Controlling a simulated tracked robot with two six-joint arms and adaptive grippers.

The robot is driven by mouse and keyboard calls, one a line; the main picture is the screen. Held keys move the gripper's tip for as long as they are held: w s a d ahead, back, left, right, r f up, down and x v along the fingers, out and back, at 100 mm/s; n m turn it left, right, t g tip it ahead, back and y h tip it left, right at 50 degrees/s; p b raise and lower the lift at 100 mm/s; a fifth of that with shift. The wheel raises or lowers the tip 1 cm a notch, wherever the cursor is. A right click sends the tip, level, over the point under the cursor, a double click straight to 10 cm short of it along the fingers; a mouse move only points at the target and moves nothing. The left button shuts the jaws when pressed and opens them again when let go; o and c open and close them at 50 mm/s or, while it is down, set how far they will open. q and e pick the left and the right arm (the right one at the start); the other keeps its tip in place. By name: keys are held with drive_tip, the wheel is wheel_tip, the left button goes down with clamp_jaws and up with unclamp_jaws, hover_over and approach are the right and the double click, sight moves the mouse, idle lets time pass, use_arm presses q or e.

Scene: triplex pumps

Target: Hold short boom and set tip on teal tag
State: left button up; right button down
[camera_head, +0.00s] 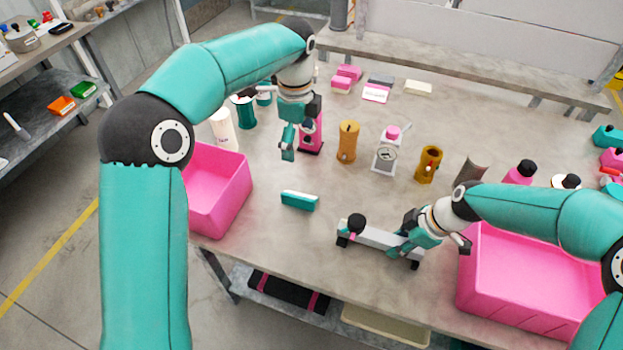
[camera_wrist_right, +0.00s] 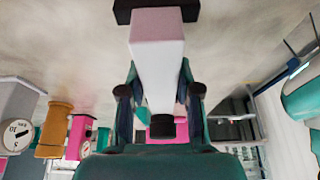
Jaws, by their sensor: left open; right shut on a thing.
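The short boom (camera_head: 375,238) is a light grey bar with black end pieces, at the front middle of the table. A round black knob is near its left end. My right gripper (camera_head: 403,246) is shut on the bar toward its right end. In the right wrist view the boom (camera_wrist_right: 157,60) runs between my two fingers. I cannot tell whether it touches the table. The teal tag (camera_head: 299,201), a small teal block with a pale top edge, lies left of and behind the boom, apart from it. My left gripper (camera_head: 288,147) is open and empty, pointing down behind the tag.
Pink bins stand at the left (camera_head: 222,190) and right front (camera_head: 520,275). A pink device (camera_head: 312,135), an orange cylinder (camera_head: 348,142), a white gauge unit (camera_head: 388,152) and a brown cylinder (camera_head: 429,164) stand behind. The table between tag and boom is clear.

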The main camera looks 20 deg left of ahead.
use_arm(q)
drive_tip(key=shift+r, duration=0.2)
drive_tip(key=c, duration=0.5)
drive_tip(key=shift+d+f+m, duration=0.15)
drive_tip(key=shift+f+m, duration=0.1)
drive_tip(key=shift+m, duration=0.45)
drive_tip(key=shift+c, duration=0.4)
drive_tip(key=m, duration=0.8)
hover_over(358, 220)
wheel_tip(358, 220, down, 12)
drive_tip(key=shift+f, duration=0.15)
drive_tip(key=shift+n, duration=0.3)
drive_tip(key=c, duration=1.1)
